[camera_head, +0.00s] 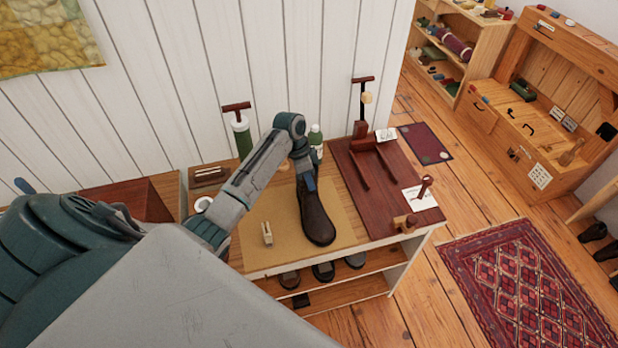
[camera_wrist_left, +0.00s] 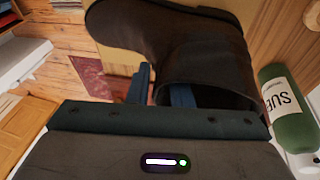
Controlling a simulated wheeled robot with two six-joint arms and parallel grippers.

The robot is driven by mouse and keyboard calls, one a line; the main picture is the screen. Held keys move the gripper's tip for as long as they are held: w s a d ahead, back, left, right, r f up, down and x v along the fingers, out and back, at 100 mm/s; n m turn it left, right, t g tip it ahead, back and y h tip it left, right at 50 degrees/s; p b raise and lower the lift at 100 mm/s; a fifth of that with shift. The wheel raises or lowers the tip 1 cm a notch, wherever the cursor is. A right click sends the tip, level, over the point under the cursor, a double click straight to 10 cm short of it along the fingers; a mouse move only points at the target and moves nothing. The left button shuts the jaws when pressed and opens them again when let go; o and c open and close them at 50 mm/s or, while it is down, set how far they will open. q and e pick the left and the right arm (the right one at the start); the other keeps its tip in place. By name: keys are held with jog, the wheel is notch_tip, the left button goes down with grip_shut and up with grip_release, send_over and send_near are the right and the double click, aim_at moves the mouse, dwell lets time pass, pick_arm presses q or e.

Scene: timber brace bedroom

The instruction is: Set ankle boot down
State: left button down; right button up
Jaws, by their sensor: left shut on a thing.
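A dark brown ankle boot (camera_head: 317,218) is over the tan mat (camera_head: 343,229) on the bench, its toe toward the front edge. My left gripper (camera_head: 308,182) comes down from above and is shut on the boot's shaft. In the left wrist view the blue fingers (camera_wrist_left: 160,90) pinch the shaft wall of the boot (camera_wrist_left: 170,40), one finger inside the opening. I cannot tell whether the sole touches the mat. My right gripper does not show.
A small pale wooden block (camera_head: 267,234) stands left of the boot on the mat. A dark red board (camera_head: 398,178) with wooden tools lies to the right. A green bottle (camera_head: 315,140) stands behind. Several shoes (camera_head: 323,271) sit on the shelf below.

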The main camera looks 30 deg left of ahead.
pick_arm(q)
jog(key=c, duration=1.7)
grip_release()
jog(key=shift+f, duration=0.1)
jog(key=shift+c, duration=0.2)
jog(key=o, duration=0.4)
jog(key=shift+s, duration=0.1)
jog(key=shift+o, duration=0.2)
jog(key=shift+r, duration=0.2)
jog(key=shift+a+r, duration=0.15)
jog(key=b+v, duration=0.4)
jog(key=v, duration=0.6)
jog(key=shift+r+b, duration=0.3)
jog(key=shift+a+r, duration=0.1)
jog(key=shift+r, duration=0.4)
